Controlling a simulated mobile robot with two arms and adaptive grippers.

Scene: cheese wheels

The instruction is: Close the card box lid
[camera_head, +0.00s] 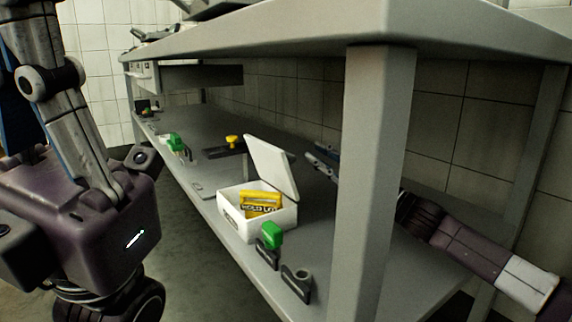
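The card box (258,211) is a small white box on the lower shelf, near its front edge. Its white lid (272,168) stands up, tilted back toward the right, and the box is open. Yellow contents with dark lettering (262,202) show inside. My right gripper (315,157) comes in from the right, behind the table leg. Its fingers look spread apart and empty, just right of the lid's upper part, with a small visible gap to the lid. My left arm shows at the left, but I cannot make out its gripper.
A thick grey table leg (371,180) stands right of the box and hides part of my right arm. The tabletop (330,32) hangs above the shelf (215,175). Green-topped (272,235) and dark items (297,283) sit along the front edge. A yellow-knobbed item (232,142) lies behind.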

